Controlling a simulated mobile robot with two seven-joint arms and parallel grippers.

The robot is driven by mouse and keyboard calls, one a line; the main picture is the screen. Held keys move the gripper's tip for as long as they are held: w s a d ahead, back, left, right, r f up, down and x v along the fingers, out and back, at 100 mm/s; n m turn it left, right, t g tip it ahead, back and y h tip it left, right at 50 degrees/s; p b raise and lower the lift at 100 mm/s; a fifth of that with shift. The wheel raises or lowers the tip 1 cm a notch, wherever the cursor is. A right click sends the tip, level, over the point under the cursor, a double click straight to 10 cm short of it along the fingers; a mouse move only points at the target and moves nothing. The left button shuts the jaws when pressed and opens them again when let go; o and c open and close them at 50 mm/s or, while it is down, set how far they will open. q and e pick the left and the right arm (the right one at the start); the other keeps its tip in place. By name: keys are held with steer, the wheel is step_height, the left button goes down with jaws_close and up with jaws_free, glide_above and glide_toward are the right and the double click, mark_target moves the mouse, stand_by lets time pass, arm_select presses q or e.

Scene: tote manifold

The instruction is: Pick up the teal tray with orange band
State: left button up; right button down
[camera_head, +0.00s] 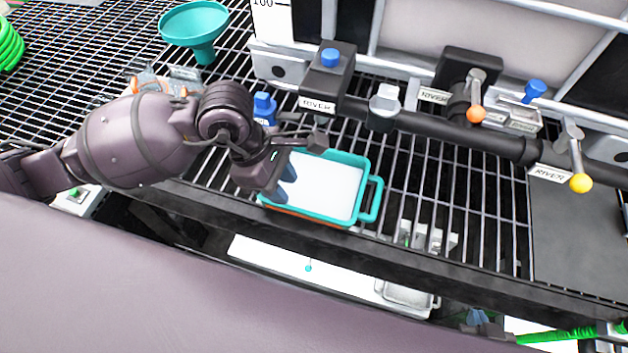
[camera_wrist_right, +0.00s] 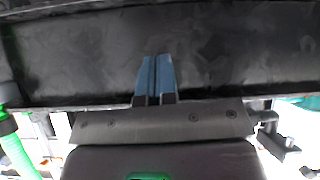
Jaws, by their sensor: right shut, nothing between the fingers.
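The teal tray (camera_head: 368,172) with a white inside sits on the dark grating near its front edge in the head view. A strip of its orange band (camera_head: 305,216) shows along the lower front side. Its right handle is in plain view; its left end is hidden by my left gripper. My left gripper (camera_head: 286,181) is at the tray's left end, with blue fingers over or at the rim. I cannot tell whether they grip it. My right gripper (camera_wrist_right: 156,60) is shut and empty in the right wrist view, facing a dark beam. The tray is not clearly seen there.
A dark pipe (camera_head: 430,127) with valves runs behind the tray. A teal funnel (camera_head: 195,26) stands at the back left, and a blue-capped part (camera_head: 264,106) is just behind my left gripper. A dark front rail (camera_head: 450,275) edges the grating. A green hose (camera_wrist_right: 18,150) is left of my right gripper.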

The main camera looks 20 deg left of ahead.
mark_target(301, 209)
arm_select(q)
steer(key=shift+d+b+x, duration=0.15)
steer(key=shift+b+x, duration=0.2)
steer(key=shift+x, duration=1.6)
steer(key=shift+d+b+x, duration=0.15)
steer(key=shift+b+x, duration=0.2)
steer(key=shift+x, duration=1.6)
steer(key=shift+s+r, duration=0.1)
jaws_close()
